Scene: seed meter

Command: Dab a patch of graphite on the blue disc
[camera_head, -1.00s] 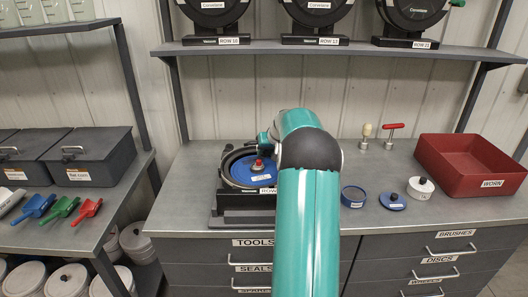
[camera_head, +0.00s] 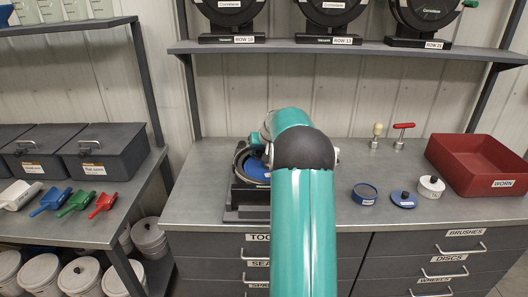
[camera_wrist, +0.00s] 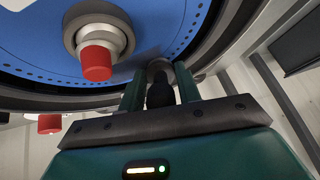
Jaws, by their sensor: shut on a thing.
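The blue disc (camera_wrist: 175,22) fills the top of the wrist view, with small holes along its edge and a red-capped hub (camera_wrist: 97,62). In the head view the disc (camera_head: 254,170) sits in a black meter housing on the bench, largely hidden by my arm. My gripper (camera_wrist: 160,88) is shut on a dark tool (camera_wrist: 160,94) with a rounded grey end, near the disc's lower edge. I cannot tell whether that end touches the disc. No graphite patch shows on the visible blue face. My gripper is hidden behind my arm in the head view.
A shelf (camera_head: 330,46) with black meters hangs above.

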